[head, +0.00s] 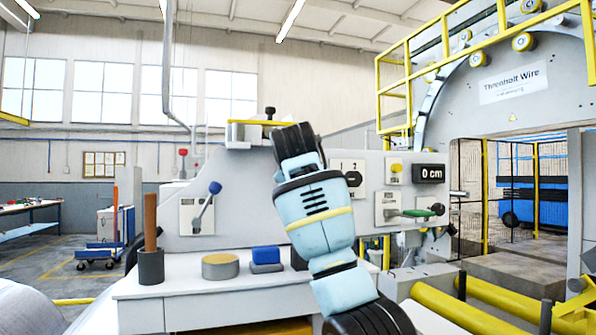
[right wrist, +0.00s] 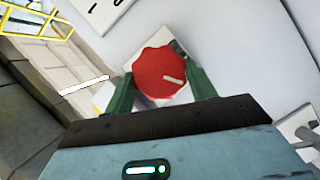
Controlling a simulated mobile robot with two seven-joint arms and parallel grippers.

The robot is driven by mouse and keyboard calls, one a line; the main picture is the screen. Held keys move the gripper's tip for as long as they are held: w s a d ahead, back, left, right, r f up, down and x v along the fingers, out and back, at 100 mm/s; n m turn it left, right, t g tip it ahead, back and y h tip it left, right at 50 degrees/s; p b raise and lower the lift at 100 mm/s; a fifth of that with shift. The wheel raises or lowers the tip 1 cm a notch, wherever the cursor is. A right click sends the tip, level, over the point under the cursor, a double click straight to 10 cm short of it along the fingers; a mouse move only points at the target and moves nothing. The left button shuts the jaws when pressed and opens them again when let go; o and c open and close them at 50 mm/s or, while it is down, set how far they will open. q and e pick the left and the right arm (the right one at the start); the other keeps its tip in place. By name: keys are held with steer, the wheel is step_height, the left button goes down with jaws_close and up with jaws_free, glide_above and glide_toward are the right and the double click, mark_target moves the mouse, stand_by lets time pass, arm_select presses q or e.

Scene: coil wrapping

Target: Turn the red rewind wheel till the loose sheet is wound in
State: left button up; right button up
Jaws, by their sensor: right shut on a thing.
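The red rewind wheel (right wrist: 160,68), a scalloped knob with a white mark, shows in the right wrist view on a pale plate. My right gripper (right wrist: 163,86) has its green fingers on either side of the wheel and is shut on it. In the head view my light-blue right arm covers the wheel and the fingers. A display (head: 430,173) on the grey panel (head: 260,205) reads 0 cm. I cannot make out the loose sheet. My left gripper is not in view.
The panel carries a blue-knobbed lever (head: 205,205), a green-handled lever (head: 415,212) and a yellow button (head: 396,168). On the white ledge (head: 190,287) below stand a dark cup (head: 151,267) with a brown stick, a yellow-topped tin (head: 220,267) and a blue block (head: 265,257). Yellow rollers (head: 460,305) lie at right.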

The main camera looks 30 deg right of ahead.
steer(key=shift+f, duration=0.1)
stand_by(0.3)
steer(key=o, duration=1)
steer(key=v, duration=0.7)
steer(key=shift+s+a, duration=0.25)
steer(key=shift+s, duration=0.05)
